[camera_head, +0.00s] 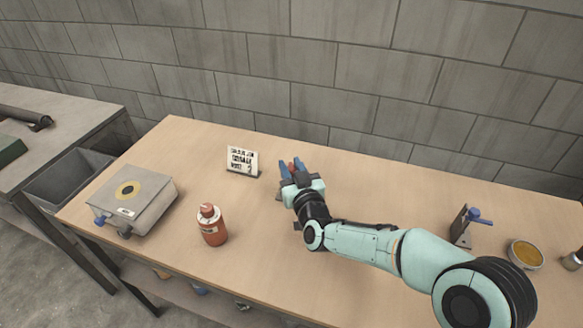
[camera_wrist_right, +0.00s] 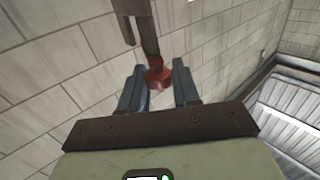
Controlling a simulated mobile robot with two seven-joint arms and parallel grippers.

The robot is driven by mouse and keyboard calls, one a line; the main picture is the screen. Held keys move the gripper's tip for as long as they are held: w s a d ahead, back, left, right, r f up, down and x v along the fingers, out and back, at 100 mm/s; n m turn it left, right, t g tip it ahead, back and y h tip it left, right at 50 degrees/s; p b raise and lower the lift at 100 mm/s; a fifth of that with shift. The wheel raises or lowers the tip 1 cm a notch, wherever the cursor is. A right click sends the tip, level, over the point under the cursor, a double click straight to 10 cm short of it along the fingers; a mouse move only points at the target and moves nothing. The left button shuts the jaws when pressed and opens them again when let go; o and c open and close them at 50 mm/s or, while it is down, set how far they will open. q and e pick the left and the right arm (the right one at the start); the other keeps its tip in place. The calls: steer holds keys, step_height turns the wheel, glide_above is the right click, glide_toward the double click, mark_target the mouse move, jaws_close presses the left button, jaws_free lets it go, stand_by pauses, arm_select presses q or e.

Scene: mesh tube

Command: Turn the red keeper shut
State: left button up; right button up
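The red keeper (camera_wrist_right: 158,77) shows in the right wrist view between my right gripper's two blue fingers, at the end of a dark post (camera_wrist_right: 143,30). In the head view only a bit of red (camera_head: 291,167) shows between the fingers. My right gripper (camera_head: 291,164) is over the middle of the table, also seen in the right wrist view (camera_wrist_right: 158,72). Its fingers stand apart, one on each side of the keeper, with little or no gap; I cannot tell whether they touch it. The gripper hides most of the keeper's mount in the head view. My left gripper is not in view.
A printed sign (camera_head: 242,159) stands behind and left of the gripper. A red bottle (camera_head: 211,225) and a grey box (camera_head: 133,200) are at left. A dark stand with a blue handle (camera_head: 468,222) and a round tin (camera_head: 524,254) are at right. A block wall (camera_head: 330,65) backs the wooden table.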

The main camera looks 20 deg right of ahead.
steer(key=shift+a+r+m+h+p, duration=0.15)
steer(key=shift+m+h+p, duration=0.15)
steer(key=shift+h, duration=0.2)
steer(key=m+h+p, duration=0.2)
steer(key=h, duration=0.1)
steer(key=shift+h, duration=0.4)
steer(key=shift+m+g+h+p, duration=0.4)
steer(key=shift+m+g+h, duration=0.1)
steer(key=shift+m+h, duration=0.6)
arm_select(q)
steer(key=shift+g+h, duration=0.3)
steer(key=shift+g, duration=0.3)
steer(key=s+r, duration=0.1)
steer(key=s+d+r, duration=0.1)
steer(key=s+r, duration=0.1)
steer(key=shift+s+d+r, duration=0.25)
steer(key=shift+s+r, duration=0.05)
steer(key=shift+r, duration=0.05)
arm_select(e)
steer(key=o, duration=0.9)
